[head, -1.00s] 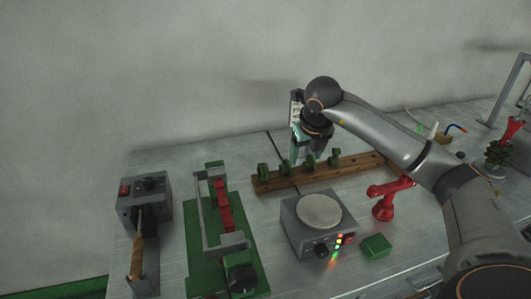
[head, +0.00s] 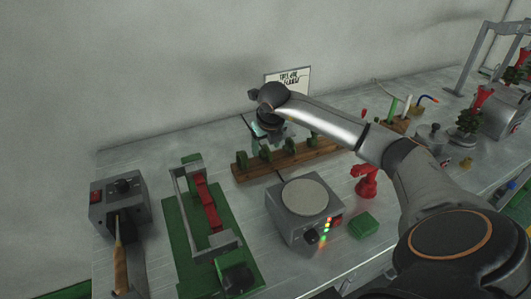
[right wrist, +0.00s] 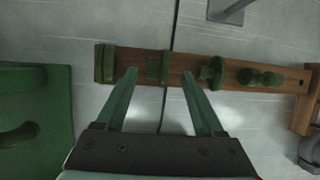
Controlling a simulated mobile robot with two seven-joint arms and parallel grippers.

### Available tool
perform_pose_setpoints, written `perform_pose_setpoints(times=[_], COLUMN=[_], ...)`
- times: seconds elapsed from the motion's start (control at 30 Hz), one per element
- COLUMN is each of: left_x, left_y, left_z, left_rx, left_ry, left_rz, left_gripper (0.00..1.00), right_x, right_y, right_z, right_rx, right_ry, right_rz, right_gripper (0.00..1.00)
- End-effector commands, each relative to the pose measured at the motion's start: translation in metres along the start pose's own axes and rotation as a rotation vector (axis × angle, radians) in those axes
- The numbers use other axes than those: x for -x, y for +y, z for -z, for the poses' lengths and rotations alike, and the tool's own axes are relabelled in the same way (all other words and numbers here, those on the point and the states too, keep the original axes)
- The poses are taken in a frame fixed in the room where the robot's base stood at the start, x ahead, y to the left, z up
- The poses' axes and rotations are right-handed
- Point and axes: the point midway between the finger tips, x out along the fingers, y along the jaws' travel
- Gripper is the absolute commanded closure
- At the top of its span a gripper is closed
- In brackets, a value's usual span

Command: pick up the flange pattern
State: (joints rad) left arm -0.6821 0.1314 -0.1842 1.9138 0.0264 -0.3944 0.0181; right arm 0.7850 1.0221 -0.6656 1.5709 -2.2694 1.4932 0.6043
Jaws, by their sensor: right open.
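Several green wax patterns stand in a row on a wooden rack (head: 322,153) in the head view. I cannot tell for sure which is the flange pattern. In the right wrist view, a thin upright green pattern (right wrist: 158,67) lies between and just beyond my fingertips. A rounder, disc-like one (right wrist: 213,72) is to its right, and a blockier one (right wrist: 105,63) is at the rack's left end. My right gripper (right wrist: 159,73) is open and empty, with its two green fingers apart. In the head view the right gripper (head: 265,139) is over the rack's left half, partly hidden by its wrist.
A grey hot plate (head: 304,198) stands in front of the rack, with a red stand (head: 367,182) and a green block (head: 363,225) to its right. A green-based press (head: 205,220) and a grey control box (head: 121,202) stand left. A sign (head: 291,80) is behind.

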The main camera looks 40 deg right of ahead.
Motion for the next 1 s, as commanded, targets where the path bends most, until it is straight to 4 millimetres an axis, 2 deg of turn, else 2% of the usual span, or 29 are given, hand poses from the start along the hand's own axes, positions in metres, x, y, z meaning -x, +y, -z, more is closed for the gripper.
perform_pose_setpoints(times=[0.23,0.53,1.0], left_x=[0.004,0.003,0.003], left_y=[0.0,0.0,0.0], left_z=[0.005,0.006,0.006], left_rx=[-0.001,-0.001,-0.001], left_ry=[0.001,0.003,0.004], left_rz=[0.0,0.0,0.0], left_gripper=[0.35,0.35,0.35], right_x=[-0.034,-0.038,-0.038], right_y=[0.004,0.003,0.003], right_z=[-0.002,-0.002,-0.002], right_rx=[0.0,0.002,0.001], right_ry=[0.004,0.002,0.002], right_rz=[-0.001,0.0,0.0], right_gripper=[0.3,0.3,0.83])
